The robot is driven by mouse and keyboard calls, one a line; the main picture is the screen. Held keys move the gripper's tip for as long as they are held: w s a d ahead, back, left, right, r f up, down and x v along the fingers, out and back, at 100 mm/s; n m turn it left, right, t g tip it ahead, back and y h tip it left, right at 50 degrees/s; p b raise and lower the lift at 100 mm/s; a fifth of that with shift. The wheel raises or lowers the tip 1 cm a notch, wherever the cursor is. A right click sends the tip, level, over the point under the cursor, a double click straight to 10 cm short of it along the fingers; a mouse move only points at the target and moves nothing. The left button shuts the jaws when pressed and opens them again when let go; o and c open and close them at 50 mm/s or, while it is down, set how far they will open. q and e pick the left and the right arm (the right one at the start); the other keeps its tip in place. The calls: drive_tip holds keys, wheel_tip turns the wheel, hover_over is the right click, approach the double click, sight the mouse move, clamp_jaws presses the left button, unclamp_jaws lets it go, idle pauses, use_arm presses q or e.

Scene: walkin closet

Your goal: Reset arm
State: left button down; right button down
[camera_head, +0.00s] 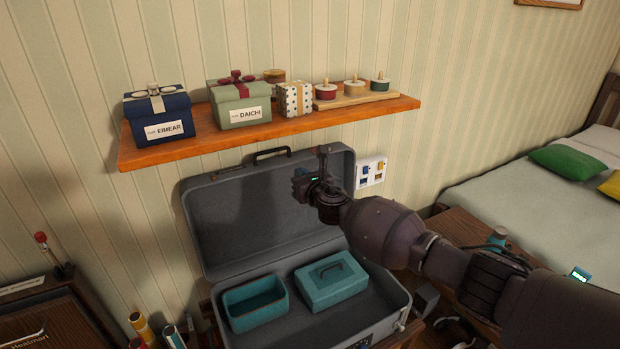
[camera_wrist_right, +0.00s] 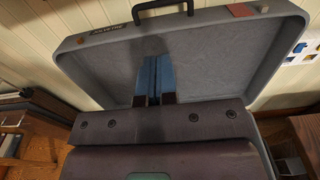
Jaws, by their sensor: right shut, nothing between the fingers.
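My right arm reaches in from the right in the head view. My right gripper (camera_head: 305,182) is in front of the open lid of a grey suitcase (camera_head: 250,215), above its base. In the right wrist view my gripper's blue fingers (camera_wrist_right: 153,80) are together, with nothing between them, and point toward the suitcase lid (camera_wrist_right: 205,70). I cannot tell the exact gap to the lid. My left gripper is in neither view.
A wooden shelf (camera_head: 200,142) above the suitcase bears a blue gift box (camera_head: 158,115), a green gift box (camera_head: 240,103) and smaller items. Inside the suitcase are an open teal box (camera_head: 255,302) and a lidded teal box (camera_head: 331,281). A bed (camera_head: 530,200) stands at right.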

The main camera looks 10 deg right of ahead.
drive_tip(key=s+a+r+m+y, duration=0.2)
drive_tip(key=s+r+m, duration=0.3)
drive_tip(key=s+m, duration=0.5)
use_arm(q)
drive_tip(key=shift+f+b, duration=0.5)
drive_tip(key=shift+b, duration=0.25)
use_arm(e)
drive_tip(key=s+d+f+m+g+h, duration=0.1)
drive_tip(key=s+d+f+m+h, duration=0.1)
drive_tip(key=s+d+f+m, duration=0.5)
drive_tip(key=s+d+f+m+g+h, duration=0.2)
drive_tip(key=s+d+f+m, duration=0.5)
drive_tip(key=s+f+m, duration=0.5)
drive_tip(key=s+d+f+m+g+h, duration=0.1)
drive_tip(key=s+d+f+m+h, duration=0.3)
drive_tip(key=s, duration=1.4)
drive_tip(key=d+f+m, duration=0.4)
drive_tip(key=f+m, duration=0.2)
drive_tip(key=shift+s+f+g, duration=0.3)
drive_tip(key=shift+s, duration=0.1)
